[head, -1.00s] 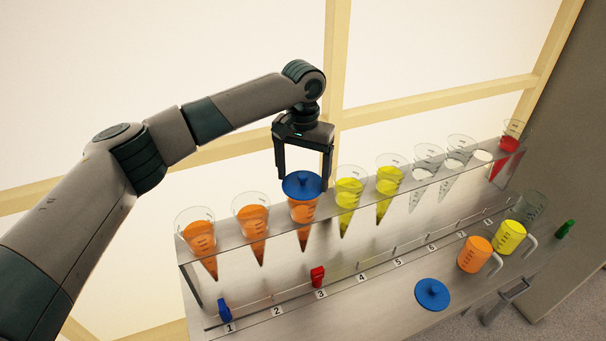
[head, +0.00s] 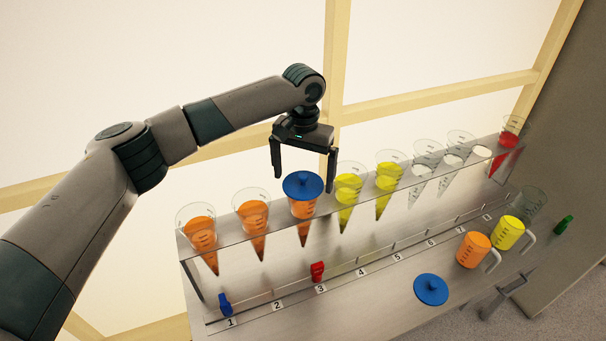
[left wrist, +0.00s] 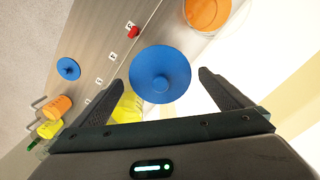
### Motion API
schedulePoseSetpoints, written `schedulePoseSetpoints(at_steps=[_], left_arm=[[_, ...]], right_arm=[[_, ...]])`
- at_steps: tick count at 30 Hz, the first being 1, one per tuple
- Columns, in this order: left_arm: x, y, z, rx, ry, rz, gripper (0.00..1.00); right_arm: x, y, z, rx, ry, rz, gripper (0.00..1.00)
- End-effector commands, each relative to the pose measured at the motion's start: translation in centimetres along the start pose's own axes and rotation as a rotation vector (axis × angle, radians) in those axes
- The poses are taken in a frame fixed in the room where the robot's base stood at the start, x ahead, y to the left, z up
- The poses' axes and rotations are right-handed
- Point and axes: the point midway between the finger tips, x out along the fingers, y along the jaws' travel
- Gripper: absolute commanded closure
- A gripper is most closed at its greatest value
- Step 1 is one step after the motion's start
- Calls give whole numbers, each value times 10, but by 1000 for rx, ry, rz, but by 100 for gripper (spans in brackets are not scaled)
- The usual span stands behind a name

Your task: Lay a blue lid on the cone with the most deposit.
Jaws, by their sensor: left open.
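A blue lid (head: 303,185) lies on top of the third cone (head: 303,209) from the left, which holds orange juice with a dark tip. The same lid shows in the left wrist view (left wrist: 160,75) between the open fingers. My left gripper (head: 304,172) is open and empty just above the lid. Two more orange cones, the first (head: 202,236) and second (head: 255,222), stand uncovered to the left. A second blue lid (head: 431,289) lies on the bench at the front. My right gripper is not in view.
Yellow cones (head: 347,192), clear cones and a red cone (head: 509,135) continue right along the rack. A blue clip (head: 225,303) is by label 1 and a red clip (head: 317,271) by label 3. Orange (head: 474,250) and yellow (head: 510,233) jugs stand at the right.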

Motion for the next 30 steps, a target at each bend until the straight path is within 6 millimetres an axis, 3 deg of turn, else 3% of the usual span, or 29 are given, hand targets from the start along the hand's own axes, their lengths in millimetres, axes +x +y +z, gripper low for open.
schedulePoseSetpoints(at_steps=[8,21,30], left_arm=[[-23,0,-1,0,2,0,2],[-97,0,0,0,2,0,2],[-120,0,0,0,0,0,2]], right_arm=[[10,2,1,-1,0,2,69],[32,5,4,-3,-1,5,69],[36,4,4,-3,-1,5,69]])
